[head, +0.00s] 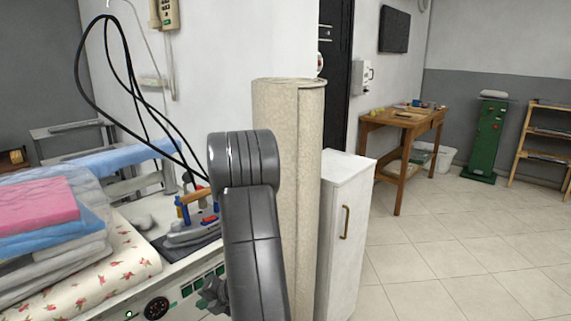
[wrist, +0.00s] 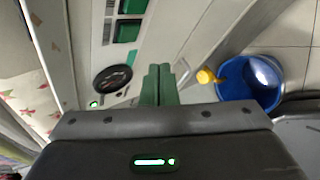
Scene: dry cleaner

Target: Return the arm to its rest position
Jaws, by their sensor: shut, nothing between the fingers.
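My arm rises in the middle of the head view, its dark grey links bent at the top and running down to the bottom edge. My gripper (wrist: 158,84) shows in the wrist view with its two green fingers together, shut and empty. It is in front of the ironing station's control panel (wrist: 123,60), apart from it as far as I can tell. In the head view the arm covers part of this panel, and the fingers cannot be made out there.
An ironing station with an iron (head: 190,232) and folded cloths (head: 40,215) stands at left. A rolled carpet (head: 310,150) and white cabinet (head: 345,230) stand close behind my arm. A blue bucket (wrist: 232,92) is on the floor. Floor at right is clear.

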